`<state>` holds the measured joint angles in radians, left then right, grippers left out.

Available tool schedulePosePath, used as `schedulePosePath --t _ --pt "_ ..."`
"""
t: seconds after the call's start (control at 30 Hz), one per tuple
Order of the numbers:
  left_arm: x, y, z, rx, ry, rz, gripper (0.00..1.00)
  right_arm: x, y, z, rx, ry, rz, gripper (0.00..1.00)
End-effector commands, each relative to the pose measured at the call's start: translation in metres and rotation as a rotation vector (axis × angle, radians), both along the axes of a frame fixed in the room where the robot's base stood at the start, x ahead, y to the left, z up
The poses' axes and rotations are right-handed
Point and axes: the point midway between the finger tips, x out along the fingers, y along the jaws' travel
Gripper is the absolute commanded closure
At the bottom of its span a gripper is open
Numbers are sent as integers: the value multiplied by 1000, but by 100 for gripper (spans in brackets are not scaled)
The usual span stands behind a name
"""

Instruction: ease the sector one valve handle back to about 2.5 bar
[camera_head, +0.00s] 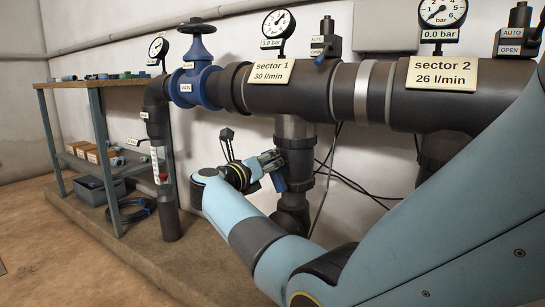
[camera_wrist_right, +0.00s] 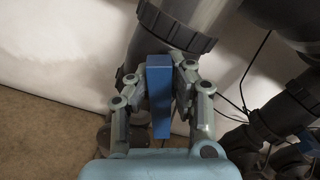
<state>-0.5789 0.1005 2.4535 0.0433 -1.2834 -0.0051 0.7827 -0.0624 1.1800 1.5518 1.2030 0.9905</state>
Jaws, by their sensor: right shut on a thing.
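The sector 1 valve handle (camera_head: 279,182) is blue and sits on the dark vertical pipe below the sector 1 label (camera_head: 268,72). My right gripper (camera_head: 272,162) is at the handle, in front of that pipe. In the right wrist view the blue handle (camera_wrist_right: 159,88) stands between the two fingers of my right gripper (camera_wrist_right: 160,68), which is shut on it. The sector 1 gauge (camera_head: 279,23) stands above the main pipe, and its small display seems to read 3.8 bar. My left gripper is not in view.
The sector 2 gauge (camera_head: 443,12) reads 0.0 bar above the sector 2 label (camera_head: 441,73). A blue handwheel valve (camera_head: 195,85) is on the main pipe's left. A shelf bench (camera_head: 95,84) stands at the left wall. Black cables (camera_head: 352,174) hang behind the vertical pipe.

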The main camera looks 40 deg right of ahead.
Motion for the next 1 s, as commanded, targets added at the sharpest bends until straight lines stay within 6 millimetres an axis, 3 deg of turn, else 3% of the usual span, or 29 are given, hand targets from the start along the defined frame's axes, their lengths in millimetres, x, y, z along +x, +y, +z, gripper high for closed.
schedulePosePath --t 0.5,1.0 --pt "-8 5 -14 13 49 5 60 5 5 -14 -126 338 -1 100" --pt "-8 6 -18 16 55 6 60 5 6 -17 -154 410 -2 100"
